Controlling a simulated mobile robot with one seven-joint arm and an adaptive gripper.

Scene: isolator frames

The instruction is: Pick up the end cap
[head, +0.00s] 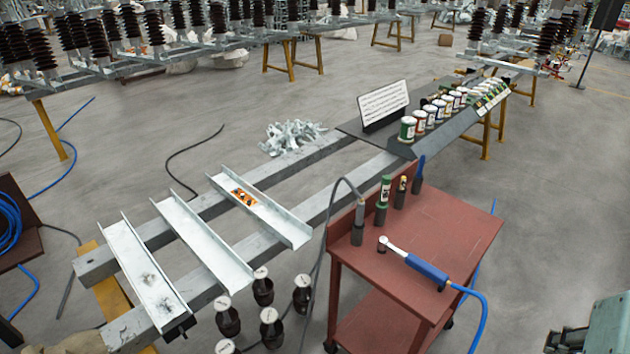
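I cannot tell for sure which thing is the end cap. A small black block (180,328) sits at the near end of the left metal channel (140,268) and may be it. Several dark round parts with pale tops (228,318) stand below the near ends of the channels; they are too small to name surely. My gripper is not in view, so its state does not show.
Three channels lie across two long beams (335,205). A red cart (440,235) at right holds a blue-handled tool (425,268), bottles and a hose. A dark shelf (455,110) with jars and a white sign (384,104) stands behind. Blue hoses cross the floor.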

